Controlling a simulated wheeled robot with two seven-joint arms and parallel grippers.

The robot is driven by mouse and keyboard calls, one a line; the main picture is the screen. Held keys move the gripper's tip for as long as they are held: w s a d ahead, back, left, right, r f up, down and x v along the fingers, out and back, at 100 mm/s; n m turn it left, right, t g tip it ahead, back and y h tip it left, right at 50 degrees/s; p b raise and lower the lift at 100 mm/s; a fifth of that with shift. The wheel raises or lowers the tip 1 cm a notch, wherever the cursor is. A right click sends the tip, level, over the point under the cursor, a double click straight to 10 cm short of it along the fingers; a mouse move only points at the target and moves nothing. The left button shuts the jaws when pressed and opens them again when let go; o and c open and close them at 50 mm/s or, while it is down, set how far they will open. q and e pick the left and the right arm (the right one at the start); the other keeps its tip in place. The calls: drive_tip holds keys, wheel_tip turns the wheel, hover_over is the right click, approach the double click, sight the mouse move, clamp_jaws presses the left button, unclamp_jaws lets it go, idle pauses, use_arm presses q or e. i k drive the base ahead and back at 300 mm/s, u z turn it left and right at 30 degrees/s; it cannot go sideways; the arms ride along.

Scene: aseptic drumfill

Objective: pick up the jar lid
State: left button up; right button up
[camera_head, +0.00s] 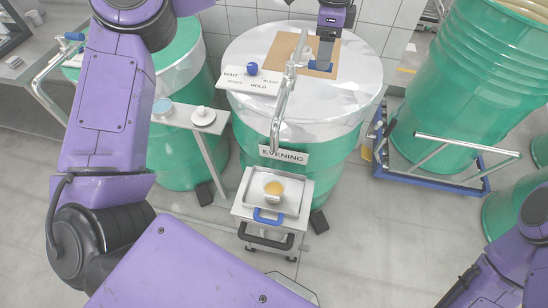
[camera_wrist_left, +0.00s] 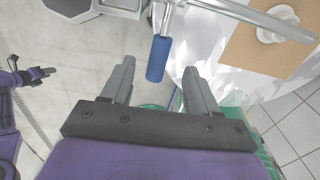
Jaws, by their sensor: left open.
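A white round piece with a knob (camera_head: 203,115), which looks like the jar lid, sits on the narrow side shelf (camera_head: 180,118). A small open jar with amber contents (camera_head: 273,190) stands in the metal tray (camera_head: 290,203) below the EVENING sign. My left gripper (camera_head: 322,60) is over the middle drum top, away from that lid. Its two fingers (camera_wrist_left: 157,88) are open and empty in the left wrist view. A blue handle (camera_wrist_left: 158,58) shows between and beyond them; I cannot tell its distance. My right gripper's end (camera_wrist_left: 38,75) is small at the left of the wrist view.
A bent metal pipe (camera_head: 284,95) rises over the middle drum (camera_head: 345,85), beside a brown board (camera_head: 285,52). A light blue round piece (camera_head: 161,106) shares the side shelf. A blue knob (camera_head: 252,69) stands on a lettered plate. Green drums flank both sides.

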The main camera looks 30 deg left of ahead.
sight(203, 115)
drive_tip(key=k, duration=1)
